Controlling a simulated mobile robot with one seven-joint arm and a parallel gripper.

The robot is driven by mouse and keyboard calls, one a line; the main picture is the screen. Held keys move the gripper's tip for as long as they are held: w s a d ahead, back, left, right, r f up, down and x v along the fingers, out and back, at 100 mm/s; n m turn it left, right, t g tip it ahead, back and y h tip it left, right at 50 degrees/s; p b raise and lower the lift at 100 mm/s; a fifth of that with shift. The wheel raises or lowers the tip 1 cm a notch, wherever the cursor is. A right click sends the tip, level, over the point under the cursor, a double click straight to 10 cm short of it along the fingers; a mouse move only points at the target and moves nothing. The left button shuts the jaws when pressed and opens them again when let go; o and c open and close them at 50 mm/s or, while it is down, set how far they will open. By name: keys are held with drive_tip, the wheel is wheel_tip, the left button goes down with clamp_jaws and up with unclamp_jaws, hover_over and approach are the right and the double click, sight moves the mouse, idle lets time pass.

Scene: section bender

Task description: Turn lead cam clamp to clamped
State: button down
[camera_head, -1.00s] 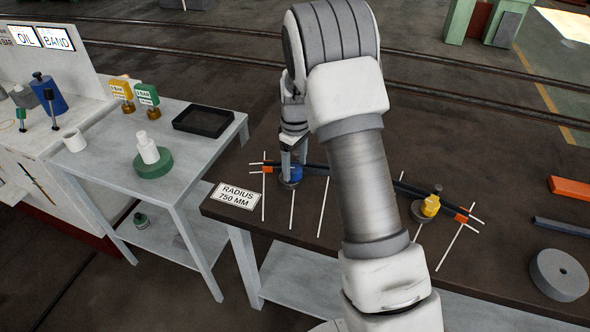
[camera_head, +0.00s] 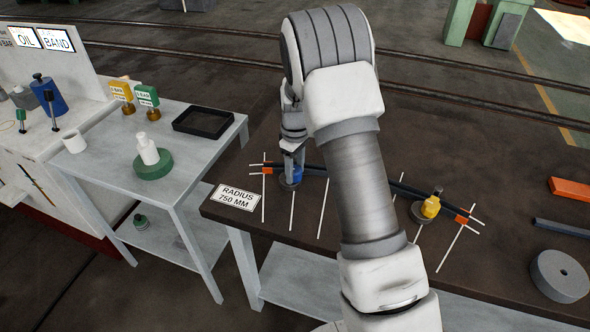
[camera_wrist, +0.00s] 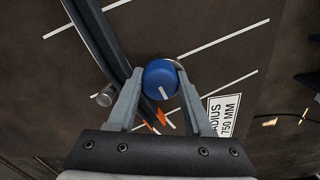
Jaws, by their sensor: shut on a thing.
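The blue cam clamp (camera_head: 298,173) stands on a round grey base at the left end of a dark curved bar (camera_head: 318,171) on the dark table. In the wrist view, its round blue knob (camera_wrist: 160,84) shows a white line pointing toward the lower part of the picture. My gripper (camera_wrist: 160,76) is shut on the knob, one finger on each side; in the head view my gripper (camera_head: 291,163) comes down from above and partly hides the clamp. A yellow cam clamp (camera_head: 431,206) stands near the bar's right end. My arm hides the bar's middle.
A "RADIUS 750 MM" sign (camera_head: 236,196) lies left of the blue clamp. White lines and orange marks (camera_head: 267,171) lie along the bar. A grey disc (camera_head: 559,274) and an orange block (camera_head: 570,190) are at the right. A grey side table (camera_head: 205,155) stands to the left.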

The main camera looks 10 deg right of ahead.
drive_tip(key=shift+m, duration=0.4)
drive_tip(key=m, duration=0.8)
drive_tip(key=shift+p, duration=0.4)
drive_tip(key=m, duration=0.5)
drive_tip(key=shift+r+p, duration=0.1)
drive_tip(key=shift+p, duration=0.25)
drive_tip(key=shift+m+p, duration=0.3)
drive_tip(key=shift+m, duration=1.7)
drive_tip(key=shift+w, duration=0.1)
drive_tip(key=shift+c, duration=1.5)
unclamp_jaws()
